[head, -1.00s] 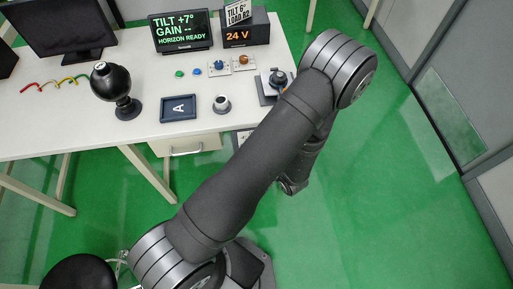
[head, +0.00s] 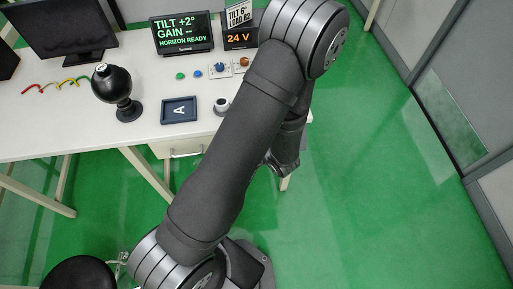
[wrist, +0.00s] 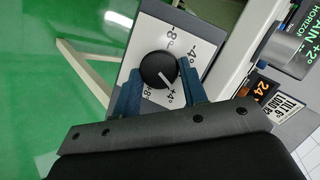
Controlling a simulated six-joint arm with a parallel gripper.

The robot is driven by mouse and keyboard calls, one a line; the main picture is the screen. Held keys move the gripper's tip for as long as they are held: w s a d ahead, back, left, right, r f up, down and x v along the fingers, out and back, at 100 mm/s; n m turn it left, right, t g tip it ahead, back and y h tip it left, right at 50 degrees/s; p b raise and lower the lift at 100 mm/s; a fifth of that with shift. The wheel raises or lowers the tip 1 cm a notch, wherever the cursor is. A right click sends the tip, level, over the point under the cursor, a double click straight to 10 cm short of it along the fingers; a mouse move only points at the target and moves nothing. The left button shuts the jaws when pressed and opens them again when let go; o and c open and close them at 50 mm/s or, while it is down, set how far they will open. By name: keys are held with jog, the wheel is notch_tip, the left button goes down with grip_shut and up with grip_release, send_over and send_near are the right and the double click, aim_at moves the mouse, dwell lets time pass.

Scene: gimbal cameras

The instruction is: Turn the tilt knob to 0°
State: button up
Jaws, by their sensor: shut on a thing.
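The tilt knob (wrist: 157,69) is round and black with a white pointer line. It sits on a white dial plate (wrist: 190,48) printed with -8°, -4°, +4° and +8°. In the wrist view the pointer slants to the lower right, near the +4° print. My gripper (wrist: 161,84) has its two blue fingers on either side of the knob and is shut on it. The screen (head: 181,34) in the head view reads TILT +2°, GAIN -- and HORIZON READY. My arm hides the knob and the fingers in the head view.
A black ball-shaped device (head: 112,84) stands on the white desk (head: 60,125), with a dark "A" tray (head: 179,110) to its right. A blue knob (head: 219,69) and a box reading 24 V (head: 238,38) are towards the back.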

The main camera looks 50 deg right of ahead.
jog(key=n, duration=0.2)
jog(key=n+g, duration=0.1)
jog(key=shift+w+a+r+n+g+h, duration=0.1)
jog(key=shift+w+a+n+g+h, duration=0.1)
jog(key=shift+n+g+h, duration=0.15)
jog(key=shift+n, duration=0.25)
jog(key=shift+d, duration=0.1)
jog(key=o, duration=1)
jog(key=v, duration=1.7)
jog(key=shift+s+r, duration=0.1)
jog(key=shift+r, duration=0.1)
jog(key=x, duration=1.5)
jog(key=shift+w+f, duration=0.2)
jog(key=shift+f, duration=0.15)
jog(key=shift+d, duration=0.1)
